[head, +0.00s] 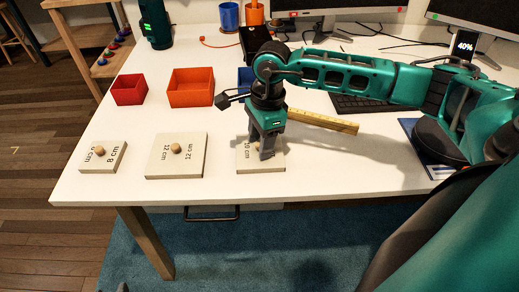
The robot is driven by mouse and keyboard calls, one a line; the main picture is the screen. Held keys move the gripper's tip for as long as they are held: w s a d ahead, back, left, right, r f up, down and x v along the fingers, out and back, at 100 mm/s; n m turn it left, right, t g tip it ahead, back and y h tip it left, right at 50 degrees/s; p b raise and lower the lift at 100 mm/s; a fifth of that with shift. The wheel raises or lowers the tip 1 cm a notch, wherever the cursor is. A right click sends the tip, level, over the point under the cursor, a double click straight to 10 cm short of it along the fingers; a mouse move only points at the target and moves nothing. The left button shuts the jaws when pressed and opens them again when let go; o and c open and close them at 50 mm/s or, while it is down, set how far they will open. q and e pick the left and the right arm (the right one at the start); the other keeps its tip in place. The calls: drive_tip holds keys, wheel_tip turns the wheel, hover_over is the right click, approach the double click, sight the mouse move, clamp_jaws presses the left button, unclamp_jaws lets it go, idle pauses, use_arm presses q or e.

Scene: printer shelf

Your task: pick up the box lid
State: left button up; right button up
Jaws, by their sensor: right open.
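Three pale lids with round wooden knobs lie in a row along the front of the white table: the 8 cm lid (117,160) at left, the larger 12 cm lid (156,163) in the middle, and the 10 cm lid (246,167) at right. My right gripper (267,152) points down over the 10 cm lid, with its fingers open around where the knob sits. The gripper hides the knob and much of that lid, so I cannot tell whether the fingers touch it. My left gripper is not in view.
Behind the lids stand a small red box (129,91), a larger orange box (191,88) and a blue box (243,84) partly hidden by my right arm. A wooden ruler (325,121) lies right of the gripper. Monitors, a keyboard (362,104) and cups stand farther back.

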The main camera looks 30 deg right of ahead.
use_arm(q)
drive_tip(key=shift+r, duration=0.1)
use_arm(e)
drive_tip(key=shift+c, duration=0.4)
clamp_jaws()
drive_tip(key=shift+r, duration=0.1)
